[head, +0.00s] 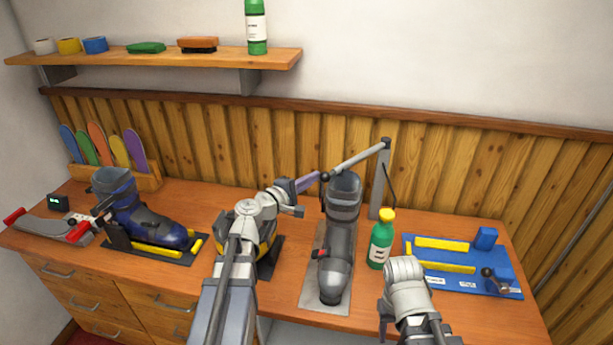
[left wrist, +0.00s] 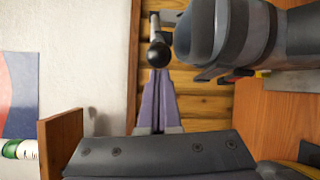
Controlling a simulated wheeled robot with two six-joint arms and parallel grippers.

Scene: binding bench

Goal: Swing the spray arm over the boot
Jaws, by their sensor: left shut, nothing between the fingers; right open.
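The grey spray arm (head: 355,160) reaches left from the top of its upright post (head: 378,185). Its free end has a black ball (head: 325,177), by the top of the grey boot (head: 339,235). In the head view the arm crosses just above the cuff. The boot stands upright on a metal plate (head: 312,291). My left gripper (head: 308,182) has its purple fingers shut and empty, tips at the ball; contact is unclear. The left wrist view shows the ball (left wrist: 159,55) just beyond the fingertips. My right gripper (head: 403,280) is low at front right, open; its fingers are hidden.
A green bottle (head: 381,240) with a yellow cap stands between the boot and a blue fixture (head: 463,281). A blue boot (head: 150,222) stands at left. A dark-and-yellow object (head: 265,240) is partly hidden behind my left arm. A shelf (head: 160,57) hangs above.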

